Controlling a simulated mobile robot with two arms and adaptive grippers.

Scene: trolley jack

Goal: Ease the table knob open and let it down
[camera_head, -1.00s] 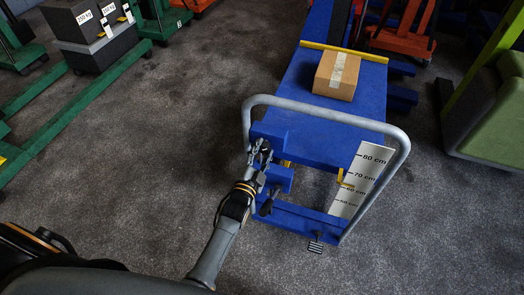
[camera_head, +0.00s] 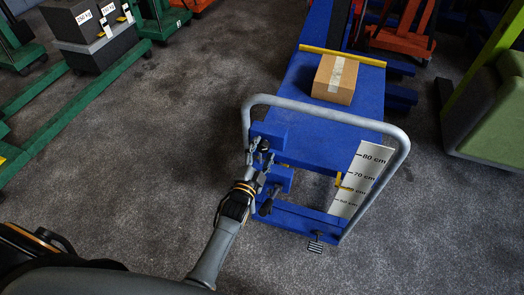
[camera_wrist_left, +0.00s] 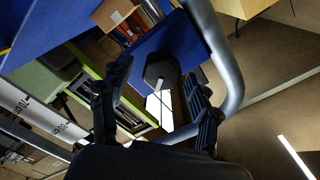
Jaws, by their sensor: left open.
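My left gripper (camera_head: 258,158) is at the left side of this frame, beside the blue bracket. In the left wrist view a dark knob (camera_wrist_left: 162,70) lies beyond and between the spread fingers of the left gripper (camera_wrist_left: 160,100). The fingers look apart from the knob. A yellow pointer (camera_head: 338,180) sits near the 60 cm mark of the white height scale (camera_head: 370,165). My right gripper is not in view.
The cardboard box (camera_head: 335,79) sits on the table near a yellow bar (camera_head: 342,56). The handle frame (camera_head: 330,115) curves around the gripper's side. A green trolley (camera_head: 75,105) stands left and a green padded unit (camera_head: 490,120) right.

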